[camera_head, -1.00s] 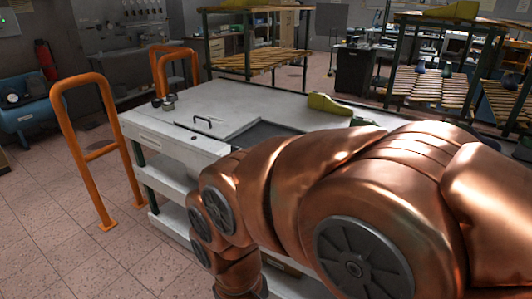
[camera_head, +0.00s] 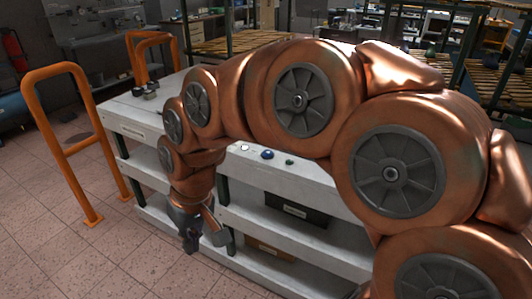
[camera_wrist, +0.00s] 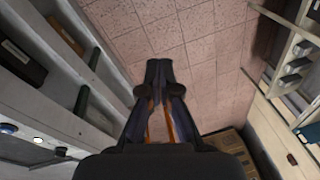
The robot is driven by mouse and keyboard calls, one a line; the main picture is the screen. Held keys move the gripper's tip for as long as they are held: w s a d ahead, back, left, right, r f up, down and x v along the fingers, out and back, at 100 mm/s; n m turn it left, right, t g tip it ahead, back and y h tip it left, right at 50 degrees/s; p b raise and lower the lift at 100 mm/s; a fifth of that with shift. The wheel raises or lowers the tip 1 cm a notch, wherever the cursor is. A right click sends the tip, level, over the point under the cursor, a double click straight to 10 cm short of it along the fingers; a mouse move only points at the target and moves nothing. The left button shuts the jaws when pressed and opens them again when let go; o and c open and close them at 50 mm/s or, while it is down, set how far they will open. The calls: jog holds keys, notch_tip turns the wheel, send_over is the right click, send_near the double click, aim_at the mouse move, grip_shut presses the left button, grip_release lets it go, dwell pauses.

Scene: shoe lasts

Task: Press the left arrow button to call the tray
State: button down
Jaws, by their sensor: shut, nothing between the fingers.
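Small buttons sit on the front edge of the white workbench (camera_head: 140,110): a white one (camera_head: 244,148), a blue one (camera_head: 267,154) and a green one (camera_head: 290,162). I cannot make out any arrow marking on them. Small round buttons also show at the left edge of the wrist view, including a whitish one (camera_wrist: 38,140). My gripper (camera_head: 191,248) hangs in front of the bench, below and left of these buttons, apart from them. In the wrist view its fingers (camera_wrist: 158,66) are together and empty over the floor tiles. No tray is identifiable; my arm hides much of the benchtop.
Orange guard rails (camera_head: 70,150) stand left of the bench. The bench has lower shelves with dark boxes (camera_head: 297,209). Racks with wooden slats (camera_head: 225,45) stand behind. Cardboard boxes (camera_wrist: 228,145) sit on the floor in the wrist view. The tiled floor in front is clear.

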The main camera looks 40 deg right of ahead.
jog(key=w+d+r+m+t+y, duration=0.1)
jog(key=w+d+r+m+t, duration=0.15)
jog(key=w+d, duration=0.7)
jog(key=w+d+r+m+t, duration=0.25)
jog(key=w+d, duration=0.45)
jog(key=w, duration=0.6)
jog(key=d+f+m+t+h, duration=0.1)
jog(key=d+f+m+h, duration=0.1)
jog(key=d, duration=1.2)
jog(key=d+f+m+t+h, duration=0.1)
jog(key=d+f+m+t, duration=0.1)
jog(key=d, duration=1.2)
jog(key=shift+w+d+f+m+h+b, duration=0.2)
jog(key=shift+w+m+h+b, duration=0.2)
jog(key=shift+m, duration=0.4)
jog(key=shift+a, duration=0.1)
jog(key=b, duration=0.2)
send_over(269, 153)
notch_tip(269, 153, down, 8)
jog(key=shift+r, duration=0.25)
jog(key=shift+w+f+b, duration=0.1)
jog(key=shift+f+b, duration=0.2)
jog(key=shift+f, duration=0.35)
jog(key=shift+f, duration=0.15)
